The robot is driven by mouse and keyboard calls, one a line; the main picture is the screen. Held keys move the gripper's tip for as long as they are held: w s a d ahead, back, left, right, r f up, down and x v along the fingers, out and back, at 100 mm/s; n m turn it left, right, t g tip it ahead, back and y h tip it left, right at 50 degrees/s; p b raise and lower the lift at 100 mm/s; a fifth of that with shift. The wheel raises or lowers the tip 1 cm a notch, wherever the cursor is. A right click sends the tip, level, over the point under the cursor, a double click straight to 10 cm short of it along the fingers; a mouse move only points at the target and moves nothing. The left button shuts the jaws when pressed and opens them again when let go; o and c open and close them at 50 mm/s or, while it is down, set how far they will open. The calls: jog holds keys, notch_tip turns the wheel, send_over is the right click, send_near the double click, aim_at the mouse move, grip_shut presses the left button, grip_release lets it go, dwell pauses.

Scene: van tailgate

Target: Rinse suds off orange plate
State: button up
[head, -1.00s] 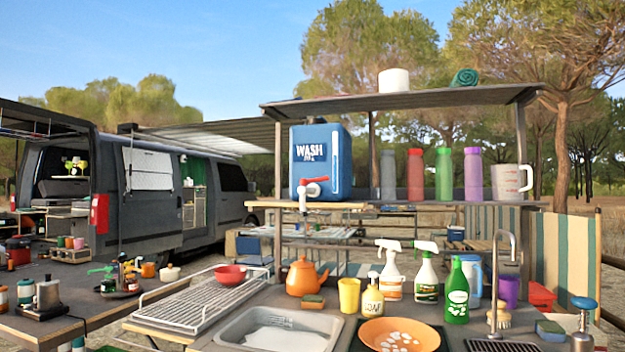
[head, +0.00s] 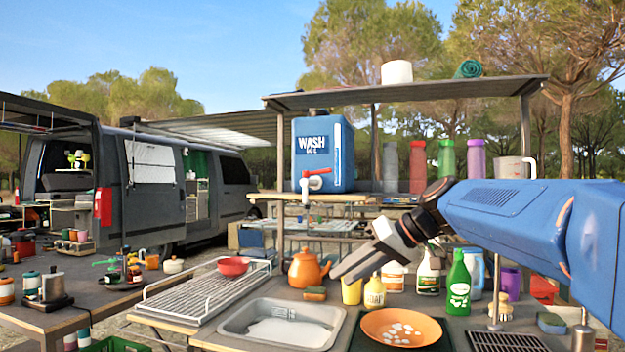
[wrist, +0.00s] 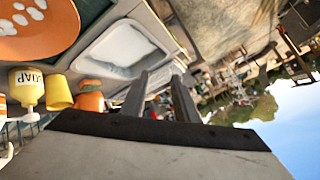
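The orange plate (head: 376,322) lies at the front of the counter with white suds patches on it. It also shows at the upper left of the wrist view (wrist: 52,42), partly cut off. My gripper (head: 338,276) hangs in the air above the counter, left of and higher than the plate. Its two fingers stand apart with nothing between them in the wrist view (wrist: 160,78). The blue WASH water container (head: 321,155) stands on the shelf, with a red-handled tap (head: 317,181) at its front. The sink basin (head: 235,322) below holds whitish suds.
A yellow cup (head: 351,291), soap bottle (head: 374,292), orange kettle (head: 305,267) and green bottle (head: 458,287) stand close behind the sink and plate. A wire drying rack (head: 205,295) with a red bowl (head: 233,266) lies left of the sink. Shelf posts flank the counter.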

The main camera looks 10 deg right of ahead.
jog(key=w+d+r+n+t+y, duration=0.25)
jog(key=w+d+r+y, duration=0.2)
jog(key=w+r, duration=0.8)
jog(key=n+y, duration=0.3)
jog(key=n, duration=0.1)
send_near(318, 172)
jog(key=shift+h, duration=0.25)
jog(key=x, duration=1.2)
jog(key=shift+w+d+r, duration=0.2)
jog(key=shift+w+r, duration=0.05)
jog(key=shift+r, duration=0.1)
grip_shut()
